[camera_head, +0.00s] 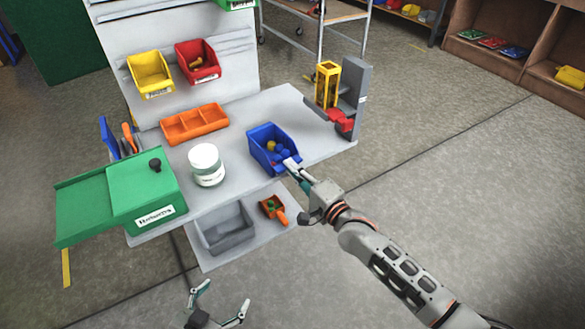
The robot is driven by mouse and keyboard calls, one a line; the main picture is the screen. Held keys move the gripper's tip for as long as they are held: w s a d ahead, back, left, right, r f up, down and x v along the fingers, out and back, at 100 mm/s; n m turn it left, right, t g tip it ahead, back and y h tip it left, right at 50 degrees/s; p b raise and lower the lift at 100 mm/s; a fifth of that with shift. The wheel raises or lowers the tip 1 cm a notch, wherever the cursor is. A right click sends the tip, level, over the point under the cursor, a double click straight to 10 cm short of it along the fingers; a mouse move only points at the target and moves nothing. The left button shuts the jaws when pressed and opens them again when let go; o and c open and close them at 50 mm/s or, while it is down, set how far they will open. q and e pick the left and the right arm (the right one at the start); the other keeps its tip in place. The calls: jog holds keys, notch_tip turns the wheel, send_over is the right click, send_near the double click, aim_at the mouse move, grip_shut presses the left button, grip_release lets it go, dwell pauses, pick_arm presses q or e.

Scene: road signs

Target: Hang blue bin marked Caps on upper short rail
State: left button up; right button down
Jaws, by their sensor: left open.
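The blue bin (266,141) is upright on the grey table, right of the middle, with small blue and yellow pieces inside. Its front wall is partly covered by my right gripper (294,172), so any marking cannot be read. The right gripper's fingers are at the bin's front edge; whether they are closed on it cannot be told. My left gripper (221,309) is open and empty at the bottom of the picture, below the table. The back panel has an upper rail (135,12) near the top edge of the view and a lower rail behind hanging bins.
Yellow (151,75) and red (197,62) bins hang on the panel; a green bin (237,4) is above. An orange tray (194,123), white jar (206,166), green box (143,188) and yellow-grey stand (345,95) occupy the table. A lower shelf holds a grey tray (223,229).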

jog(key=shift+r, duration=0.15)
notch_tip(320, 180, up, 3)
jog(key=p, duration=0.3)
dwell(0.8)
dwell(0.3)
jog(key=p+v, duration=0.4)
jog(key=v, duration=0.8)
jog(key=shift+p, duration=0.35)
dwell(1.0)
